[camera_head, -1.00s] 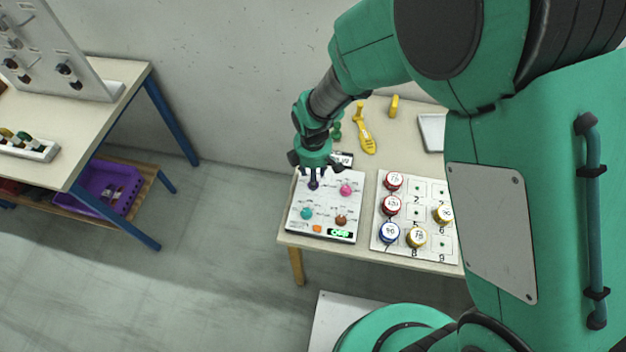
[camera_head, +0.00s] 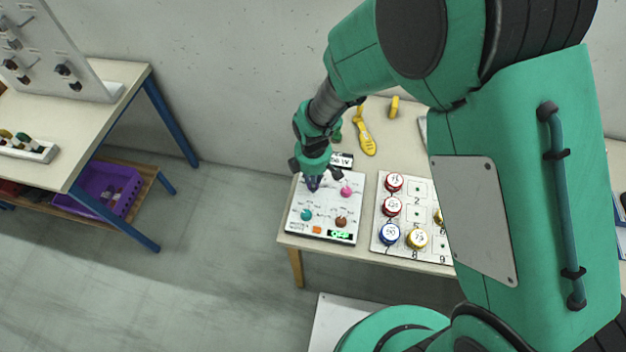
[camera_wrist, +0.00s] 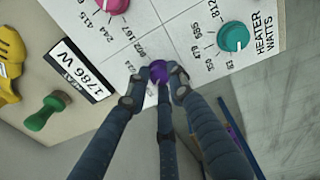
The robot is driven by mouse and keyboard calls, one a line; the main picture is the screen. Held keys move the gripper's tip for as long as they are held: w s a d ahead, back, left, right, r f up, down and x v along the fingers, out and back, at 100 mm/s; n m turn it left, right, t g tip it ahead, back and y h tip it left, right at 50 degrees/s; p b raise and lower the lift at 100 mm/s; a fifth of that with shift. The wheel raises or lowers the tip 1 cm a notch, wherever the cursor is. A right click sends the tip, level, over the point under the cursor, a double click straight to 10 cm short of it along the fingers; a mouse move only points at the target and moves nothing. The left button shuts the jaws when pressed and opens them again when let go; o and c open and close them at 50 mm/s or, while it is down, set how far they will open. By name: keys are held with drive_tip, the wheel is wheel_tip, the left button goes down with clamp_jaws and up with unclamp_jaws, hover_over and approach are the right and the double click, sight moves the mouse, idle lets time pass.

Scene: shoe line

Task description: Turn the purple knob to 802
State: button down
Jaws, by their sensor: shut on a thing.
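The purple knob (camera_wrist: 157,71) sits on the white panel (camera_head: 323,226), at its upper left in the head view. My gripper (camera_head: 313,182) is over that corner of the panel. In the wrist view my gripper (camera_wrist: 156,78) has its dark fingers closed around the knob, hiding much of it and its pointer. Printed numbers surround the knobs, and I cannot read the purple knob's setting. A green display (camera_head: 340,235) at the panel's lower edge is too small to read surely.
A pink knob (camera_head: 346,192), a teal knob (camera_head: 306,215) and a brown knob (camera_head: 341,221) share the panel. A board with colored round pieces (camera_head: 380,247) stands to the right. A yellow tool (camera_head: 366,140) lies behind.

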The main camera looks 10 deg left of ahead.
drive_tip(key=shift+m, duration=0.4)
drive_tip(key=m+p, duration=0.1)
drive_tip(key=m, duration=0.3)
drive_tip(key=shift+a, duration=0.1)
drive_tip(key=m+p, duration=0.1)
drive_tip(key=m, duration=0.5)
drive_tip(key=shift+m+h, duration=0.3)
drive_tip(key=shift+m, duration=0.1)
drive_tip(key=m, duration=0.6)
drive_tip(key=shift+w, duration=0.1)
drive_tip(key=m, duration=0.6)
drive_tip(key=shift+g, duration=0.4)
drive_tip(key=shift+m, duration=0.3)
drive_tip(key=c, duration=1.5)
unclamp_jaws()
